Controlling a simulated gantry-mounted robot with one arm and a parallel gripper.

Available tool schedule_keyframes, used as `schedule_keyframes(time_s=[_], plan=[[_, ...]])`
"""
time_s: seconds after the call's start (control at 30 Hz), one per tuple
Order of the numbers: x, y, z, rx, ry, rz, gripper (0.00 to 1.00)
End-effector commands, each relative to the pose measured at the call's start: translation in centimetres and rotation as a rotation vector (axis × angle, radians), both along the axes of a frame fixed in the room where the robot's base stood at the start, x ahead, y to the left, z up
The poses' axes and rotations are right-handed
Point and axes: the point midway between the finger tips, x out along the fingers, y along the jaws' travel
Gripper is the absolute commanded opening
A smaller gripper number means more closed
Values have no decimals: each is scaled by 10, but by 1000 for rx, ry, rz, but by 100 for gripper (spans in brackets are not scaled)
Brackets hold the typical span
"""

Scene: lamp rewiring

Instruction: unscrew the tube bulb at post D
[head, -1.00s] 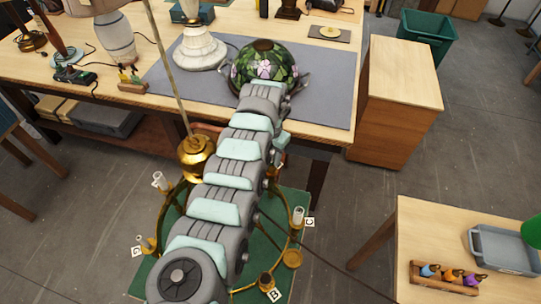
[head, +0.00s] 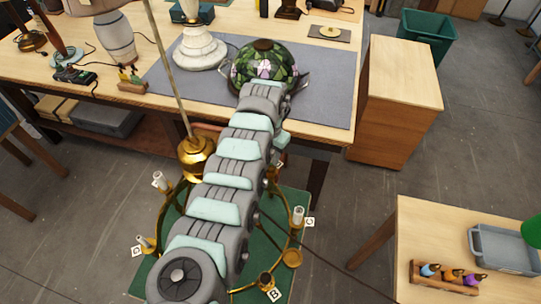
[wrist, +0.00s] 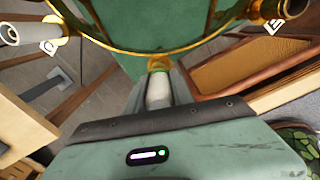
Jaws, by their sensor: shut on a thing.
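The tube bulb at post D (wrist: 158,92) is a short white cylinder. In the wrist view it stands between the fingers of my gripper (wrist: 160,95), which is shut on it. Its end meets a brass socket (wrist: 159,64) on the chandelier ring (wrist: 125,47); a greenish band shows at the joint. I cannot tell whether the thread is still engaged. The D tag is not readable. In the head view my arm hides the gripper and this bulb; the brass chandelier ring (head: 163,216) shows around the arm, over a green mat (head: 294,200).
Post C holds a white tube (head: 298,214), also at left in the wrist view (wrist: 8,33). Post E's brass cup (wrist: 268,10) is at right. A stained-glass shade (head: 264,66) sits on the workbench close to my arm. A side table holds a grey tray (head: 480,258) and small bulbs (head: 453,275).

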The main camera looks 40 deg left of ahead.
Motion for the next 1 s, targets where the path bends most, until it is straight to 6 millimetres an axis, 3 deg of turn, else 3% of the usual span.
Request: schedule_keyframes(time_s=[0.17,0.5,1.0], plan=[[1,-2,2,-2,0,83,0],[1,-1,-1,1,-1,628,0],[1,-2,-1,1,1,777,0]])
